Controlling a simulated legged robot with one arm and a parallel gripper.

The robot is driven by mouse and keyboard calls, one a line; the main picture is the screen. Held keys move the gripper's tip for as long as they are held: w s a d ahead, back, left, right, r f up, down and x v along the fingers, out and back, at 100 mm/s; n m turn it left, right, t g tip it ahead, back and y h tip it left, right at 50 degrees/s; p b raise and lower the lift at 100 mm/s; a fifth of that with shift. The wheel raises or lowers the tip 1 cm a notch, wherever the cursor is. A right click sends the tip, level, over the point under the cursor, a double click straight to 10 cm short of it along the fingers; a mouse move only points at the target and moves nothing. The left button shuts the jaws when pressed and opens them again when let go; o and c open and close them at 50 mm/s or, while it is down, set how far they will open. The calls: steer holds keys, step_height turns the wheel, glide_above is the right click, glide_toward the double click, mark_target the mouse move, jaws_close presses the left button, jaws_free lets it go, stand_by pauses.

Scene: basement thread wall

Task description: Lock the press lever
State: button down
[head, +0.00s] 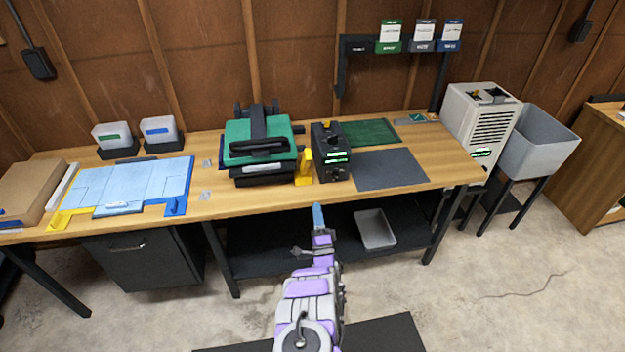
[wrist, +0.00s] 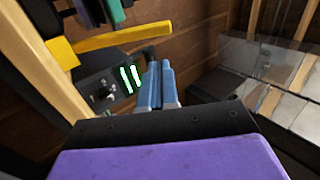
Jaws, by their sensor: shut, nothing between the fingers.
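The press (head: 265,135) stands on the workbench, left of centre in the head view, with green plates over a black base. A black bar that looks like its lever (head: 260,148) runs across its front; I cannot tell whether it is locked. A yellow upright piece (head: 304,166) stands at the press's right side; what looks like the same piece shows as a yellow bar in the wrist view (wrist: 110,43). My gripper (head: 318,210) is in front of the bench edge, apart from the press. Its blue fingers are together and empty in the wrist view (wrist: 160,84).
A black control box (head: 330,152) with green displays stands right of the press. A grey mat (head: 390,170) and green mat (head: 370,132) lie further right. A blue folding board (head: 130,186) lies left. A grey bin (head: 375,229) sits on the shelf under the bench (head: 225,207).

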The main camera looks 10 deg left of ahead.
steer(key=w, duration=0.1)
steer(key=b, duration=0.3)
glide_toward(308, 162)
steer(key=x, duration=0.7)
steer(key=shift+r, duration=0.1)
stand_by(0.5)
